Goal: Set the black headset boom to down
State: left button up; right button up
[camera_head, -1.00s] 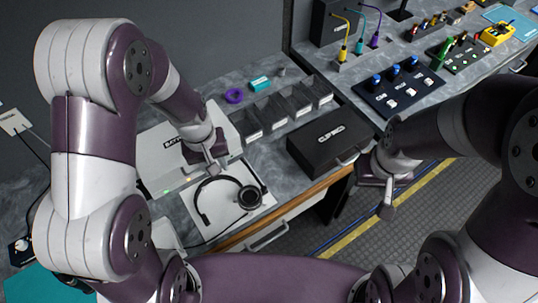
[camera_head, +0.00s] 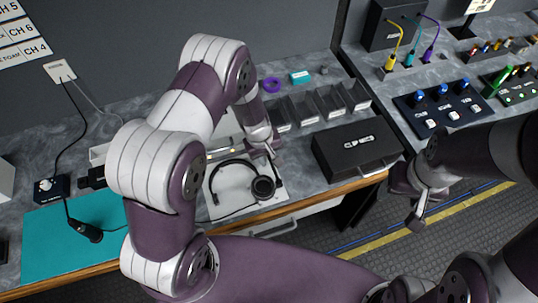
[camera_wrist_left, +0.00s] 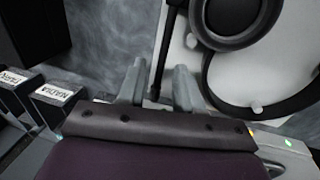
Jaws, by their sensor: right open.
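The black headset lies on a white pad (camera_head: 235,201) on the counter, its earcup (camera_head: 263,188) on the right and its headband (camera_head: 224,168) arching left. My left gripper (camera_head: 268,153) is over the pad's far right edge, just beyond the earcup. In the left wrist view, its two fingers (camera_wrist_left: 157,88) are apart, with the thin dark boom (camera_wrist_left: 164,50) between them and gaps visible on both sides. The boom runs beside the earcup (camera_wrist_left: 238,18). In the head view my gripper partly hides it. My right gripper (camera_head: 418,208) is open and empty, off the counter's front edge.
A black case (camera_head: 355,147) stands right of the headset, with grey open bins (camera_head: 315,108) behind. A purple ring (camera_head: 270,84) lies at the back. A teal mat (camera_head: 65,240) with a microphone (camera_head: 88,232) is at left. Button panels (camera_head: 445,107) are at right.

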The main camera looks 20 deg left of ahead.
pick_arm(q)
jog(key=shift+a+f, duration=0.1)
grip_shut()
dwell(1.4)
